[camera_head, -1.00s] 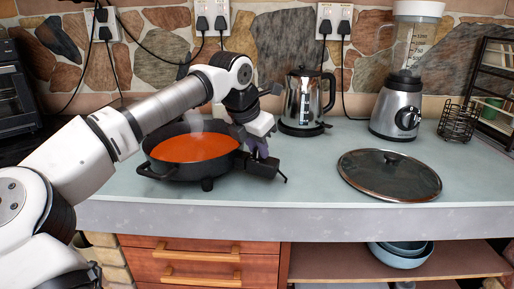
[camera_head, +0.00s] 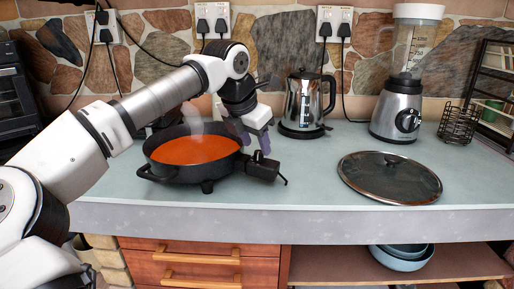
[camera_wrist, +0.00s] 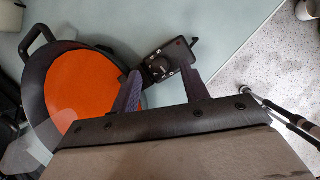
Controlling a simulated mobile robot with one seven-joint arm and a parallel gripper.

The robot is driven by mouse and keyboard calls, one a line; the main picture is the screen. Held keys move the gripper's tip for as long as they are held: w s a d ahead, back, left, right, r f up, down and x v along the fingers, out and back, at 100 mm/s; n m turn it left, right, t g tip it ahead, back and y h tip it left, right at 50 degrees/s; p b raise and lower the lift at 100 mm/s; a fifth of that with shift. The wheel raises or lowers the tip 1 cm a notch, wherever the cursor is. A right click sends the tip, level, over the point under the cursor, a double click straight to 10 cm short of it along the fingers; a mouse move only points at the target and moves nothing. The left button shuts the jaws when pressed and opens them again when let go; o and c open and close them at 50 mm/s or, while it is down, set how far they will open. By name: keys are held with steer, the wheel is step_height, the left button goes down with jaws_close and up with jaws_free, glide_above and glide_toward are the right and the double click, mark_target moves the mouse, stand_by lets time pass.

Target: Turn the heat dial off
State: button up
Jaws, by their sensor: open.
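A black electric pan (camera_head: 160,172) full of orange-red soup stands on the counter in the head view; it also shows at the left of the wrist view (camera_wrist: 38,85). A black control box (camera_head: 263,167) sticks out from the pan's right side. In the wrist view the box (camera_wrist: 176,58) carries a round black heat dial (camera_wrist: 158,68) near the pan. My gripper (camera_head: 256,143) is open and empty above the box. In the wrist view its two purple fingers (camera_wrist: 160,76) lie either side of the dial, apparently not gripping it. The dial's setting is too small to read.
A steel kettle (camera_head: 303,102) stands behind and right of the pan. A glass lid (camera_head: 390,177) lies on the counter (camera_head: 310,185) at right, with a blender (camera_head: 397,105) behind it. The counter between pan and lid is clear.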

steer(key=v, duration=1.1)
steer(key=shift+a, duration=0.1)
